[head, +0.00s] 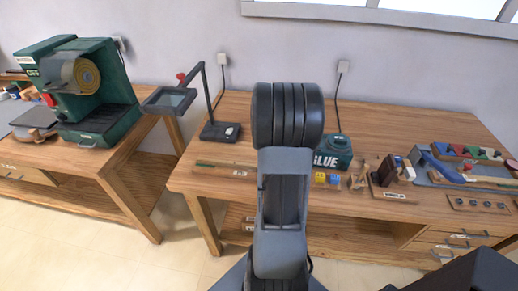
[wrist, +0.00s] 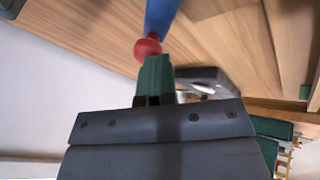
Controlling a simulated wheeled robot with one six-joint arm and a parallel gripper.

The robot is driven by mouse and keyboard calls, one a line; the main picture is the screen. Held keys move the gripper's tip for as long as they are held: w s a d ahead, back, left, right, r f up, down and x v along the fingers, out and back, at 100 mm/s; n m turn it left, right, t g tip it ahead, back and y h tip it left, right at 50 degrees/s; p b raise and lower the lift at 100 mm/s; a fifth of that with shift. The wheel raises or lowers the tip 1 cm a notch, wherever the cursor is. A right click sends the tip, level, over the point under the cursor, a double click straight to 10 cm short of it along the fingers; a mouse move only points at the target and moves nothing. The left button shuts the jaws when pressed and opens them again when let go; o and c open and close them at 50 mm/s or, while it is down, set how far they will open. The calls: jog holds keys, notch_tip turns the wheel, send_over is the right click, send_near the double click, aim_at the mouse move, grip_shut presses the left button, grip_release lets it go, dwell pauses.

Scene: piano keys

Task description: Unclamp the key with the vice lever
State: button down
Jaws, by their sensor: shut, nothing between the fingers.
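The vice lever (wrist: 160,15) is blue with a red ball knob (wrist: 147,47) at its end, at the top of the wrist view. My gripper (wrist: 155,62) has green fingertips, shut and empty, and they appear right at the knob; I cannot tell whether they touch it. In the head view, the blue lever (head: 438,168) lies over the grey vice (head: 421,176) at the right of the bench. A pale wooden strip, apparently the key (head: 490,181), lies along the vice. My gripper is not visible in the head view.
The wooden bench (head: 225,178) also holds a lamp-like stand (head: 220,131), a green glue pot (head: 333,152), yellow and blue blocks (head: 327,180) and a dark wooden block (head: 383,172). A green machine (head: 85,90) stands on the left bench. My arm hides the bench's middle.

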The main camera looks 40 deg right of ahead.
jog(key=shift+s+d+f+b, duration=0.1)
jog(key=shift+d+f+b, duration=0.1)
jog(key=shift+d+b, duration=0.7)
jog(key=shift+s+d+r+b, duration=0.15)
jog(key=shift+d+r+b, duration=0.15)
jog(key=shift+b, duration=0.8)
jog(key=shift+r, duration=0.1)
jog(key=a, duration=0.1)
jog(key=a+r+p, duration=0.1)
jog(key=w+a+r, duration=0.1)
jog(key=a, duration=0.1)
jog(key=shift+a, duration=0.1)
jog(key=w+a+v, duration=0.1)
jog(key=v, duration=0.8)
jog(key=shift+w+a, duration=0.15)
